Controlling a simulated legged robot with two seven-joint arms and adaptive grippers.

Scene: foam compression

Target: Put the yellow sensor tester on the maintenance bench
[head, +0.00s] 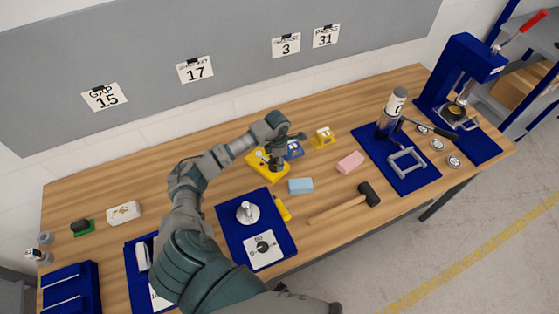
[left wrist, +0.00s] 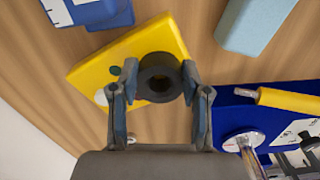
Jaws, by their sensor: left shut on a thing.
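The yellow sensor tester (head: 258,167) is a flat yellow block with a dark round post, and it is at the middle of the wooden bench (head: 120,177). My left gripper (head: 277,158) is over it, pointing down. In the left wrist view the tester (left wrist: 115,62) lies beyond my left gripper (left wrist: 160,90), whose two fingers are shut on the post's dark ring (left wrist: 158,76). I cannot tell whether the tester touches the bench or is slightly above it. My right gripper is not in view.
A blue device (head: 294,150) and a small yellow one (head: 322,138) are right behind the tester. A light-blue foam block (head: 301,186), a pink block (head: 350,162), a mallet (head: 368,194) and blue mats (head: 229,216) are nearby. A blue press (head: 470,65) stands far right.

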